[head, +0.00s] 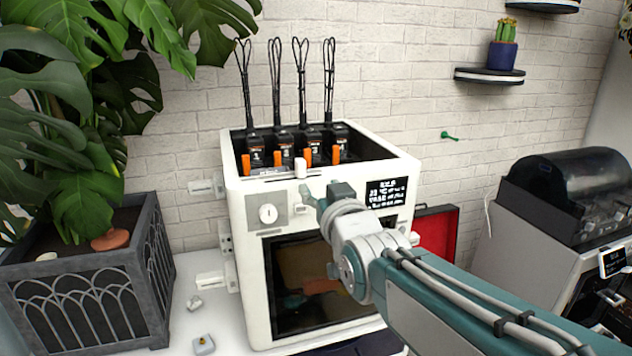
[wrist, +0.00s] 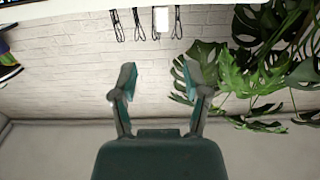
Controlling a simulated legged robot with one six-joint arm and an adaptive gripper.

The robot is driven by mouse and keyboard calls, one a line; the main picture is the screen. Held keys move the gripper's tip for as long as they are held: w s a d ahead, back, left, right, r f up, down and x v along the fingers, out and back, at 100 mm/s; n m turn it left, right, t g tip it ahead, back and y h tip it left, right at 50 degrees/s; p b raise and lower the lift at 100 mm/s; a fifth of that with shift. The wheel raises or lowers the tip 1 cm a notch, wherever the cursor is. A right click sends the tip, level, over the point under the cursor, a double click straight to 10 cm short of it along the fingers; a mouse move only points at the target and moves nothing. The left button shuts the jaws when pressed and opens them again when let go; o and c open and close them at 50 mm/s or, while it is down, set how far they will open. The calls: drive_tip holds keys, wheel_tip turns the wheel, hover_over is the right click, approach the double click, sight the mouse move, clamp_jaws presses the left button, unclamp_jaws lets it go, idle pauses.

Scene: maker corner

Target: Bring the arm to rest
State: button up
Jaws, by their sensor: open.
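My gripper (wrist: 160,85) is open and empty in the wrist view, its two fingers spread apart with the brick wall behind them. In the head view my gripper (head: 312,196) is small and partly hidden by my own wrist. It is raised in front of the upper front of a white box-shaped machine (head: 245,300). I cannot tell whether it touches the machine.
The machine has a dark window (head: 310,285), a display (head: 386,194) and several black whisk-like loops on top. A planter (head: 85,300) with a large-leaved plant stands left. A red case (head: 437,232) and a dark-lidded machine (head: 570,195) are right.

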drive_tip(key=s+d+f+m+g+h, duration=0.1)
drive_tip(key=s+d+f+g+h, duration=0.1)
drive_tip(key=s+d+f+g, duration=0.4)
drive_tip(key=s+d+f+m+g+h, duration=0.2)
drive_tip(key=s+d+f+g, duration=0.3)
drive_tip(key=s+f, duration=0.7)
drive_tip(key=s+d+h, duration=0.1)
drive_tip(key=s+d, duration=0.1)
drive_tip(key=s, duration=0.3)
drive_tip(key=shift+d+f+g, duration=0.2)
drive_tip(key=shift+f+g, duration=0.05)
drive_tip(key=shift+g, duration=0.15)
